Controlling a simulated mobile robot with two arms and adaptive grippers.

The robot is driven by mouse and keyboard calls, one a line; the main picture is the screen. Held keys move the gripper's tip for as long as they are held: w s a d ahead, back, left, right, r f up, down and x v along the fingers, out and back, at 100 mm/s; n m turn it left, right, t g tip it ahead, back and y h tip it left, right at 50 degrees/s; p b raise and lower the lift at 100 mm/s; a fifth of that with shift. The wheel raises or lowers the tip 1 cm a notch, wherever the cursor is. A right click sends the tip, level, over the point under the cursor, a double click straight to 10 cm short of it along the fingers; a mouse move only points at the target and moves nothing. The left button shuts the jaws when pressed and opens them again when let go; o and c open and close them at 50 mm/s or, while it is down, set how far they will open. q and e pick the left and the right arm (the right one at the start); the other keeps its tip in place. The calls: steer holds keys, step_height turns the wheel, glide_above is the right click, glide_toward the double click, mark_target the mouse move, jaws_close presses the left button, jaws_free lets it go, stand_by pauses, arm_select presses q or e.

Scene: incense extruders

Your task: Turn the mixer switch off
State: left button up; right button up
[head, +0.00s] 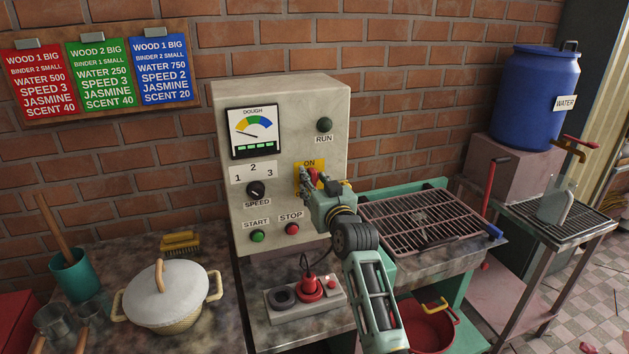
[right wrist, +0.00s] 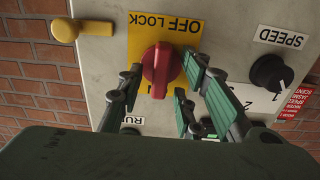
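The mixer switch is a red rotary knob (head: 312,175) on a yellow plate (head: 300,168) on the beige control panel. In the right wrist view, which is upside down, the red knob (right wrist: 161,70) has its grip roughly upright in the picture. My right gripper (head: 314,184) is at the panel, in front of the switch. Its green fingers (right wrist: 162,76) are open on both sides of the knob, with small gaps visible. My left gripper is not in view.
The panel also has a speed dial (head: 256,190), start button (head: 257,236), stop button (head: 292,229) and run lamp (head: 324,125). A yellow lever (right wrist: 66,29) is near the switch. A grill rack (head: 420,220) is to the right, a lidded pot (head: 166,300) at lower left.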

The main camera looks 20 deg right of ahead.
steer(key=shift+c, duration=0.6)
jaws_close()
steer(key=shift+n, duration=0.4)
steer(key=n+p, duration=0.1)
steer(key=n, duration=0.2)
steer(key=shift+a+n, duration=0.1)
steer(key=shift+n, duration=0.3)
steer(key=n+p, duration=0.1)
steer(key=n, duration=0.3)
steer(key=shift+a+n, duration=0.15)
steer(key=shift+n, duration=0.15)
steer(key=shift+f+n+p, duration=0.15)
steer(key=shift+n+p, duration=0.25)
steer(key=shift+n, duration=1.8)
steer(key=shift+f+n+p, duration=0.15)
steer(key=shift+n+p, duration=0.25)
steer(key=shift+n, duration=1.8)
steer(key=shift+a, duration=0.1)
